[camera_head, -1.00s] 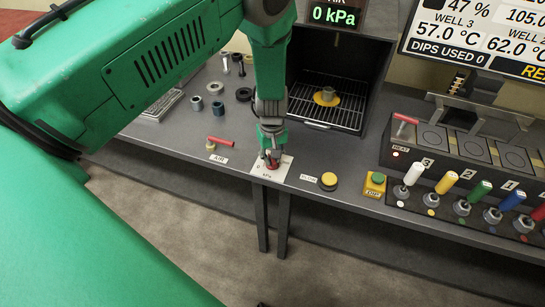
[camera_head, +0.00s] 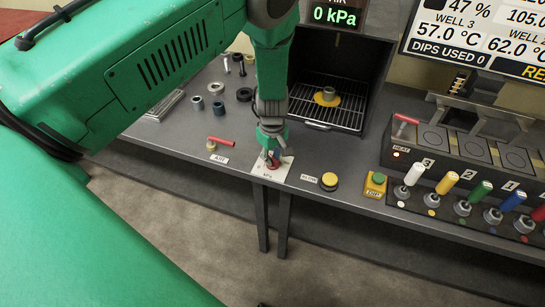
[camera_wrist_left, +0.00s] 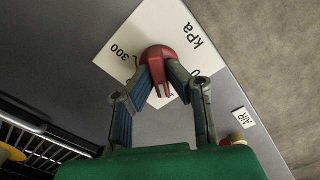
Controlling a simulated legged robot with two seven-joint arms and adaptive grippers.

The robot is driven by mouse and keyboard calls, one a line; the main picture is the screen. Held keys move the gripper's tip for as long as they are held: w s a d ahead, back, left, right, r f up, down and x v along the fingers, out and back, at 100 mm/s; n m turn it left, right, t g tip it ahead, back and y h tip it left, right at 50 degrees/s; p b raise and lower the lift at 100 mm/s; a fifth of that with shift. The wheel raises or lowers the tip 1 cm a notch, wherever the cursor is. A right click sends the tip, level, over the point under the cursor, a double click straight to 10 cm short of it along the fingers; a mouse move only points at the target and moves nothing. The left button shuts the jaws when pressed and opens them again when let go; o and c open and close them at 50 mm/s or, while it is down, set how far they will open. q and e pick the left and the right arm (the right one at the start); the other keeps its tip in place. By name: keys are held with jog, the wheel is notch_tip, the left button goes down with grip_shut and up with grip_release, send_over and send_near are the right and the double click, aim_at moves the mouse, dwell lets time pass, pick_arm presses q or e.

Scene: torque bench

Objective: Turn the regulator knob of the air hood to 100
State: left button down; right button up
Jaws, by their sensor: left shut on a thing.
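The red regulator knob (camera_wrist_left: 158,58) sits on a white dial plate (camera_wrist_left: 120,38) marked "300" and "kPa" in the left wrist view. In the head view the knob (camera_head: 272,163) shows only in part under my left gripper (camera_head: 271,155), on its plate (camera_head: 263,172) at the bench's front edge. My left gripper (camera_wrist_left: 160,80) is shut on the knob from above, with a finger on each side. The air display (camera_head: 334,15) above the hood (camera_head: 340,60) reads 0 kPa. Part of the dial scale is hidden by the gripper. My right gripper is not in view.
A red-handled AIR valve (camera_head: 220,141) lies left of the dial. A yellow BLOW button (camera_head: 329,181) is to its right. Loose sockets and rings (camera_head: 218,108) lie on the bench behind left.

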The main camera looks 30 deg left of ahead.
aim_at(274, 158)
pick_arm(q)
jog(key=shift+s+d+f, duration=0.1)
jog(key=shift+s+d, duration=0.05)
jog(key=shift+d, duration=0.05)
jog(key=c, duration=1.7)
grip_release()
jog(key=shift+o, duration=0.6)
jog(key=shift+r, duration=0.35)
notch_tip(274, 158, up, 11)
jog(key=shift+w, duration=0.2)
jog(key=shift+r, duration=0.1)
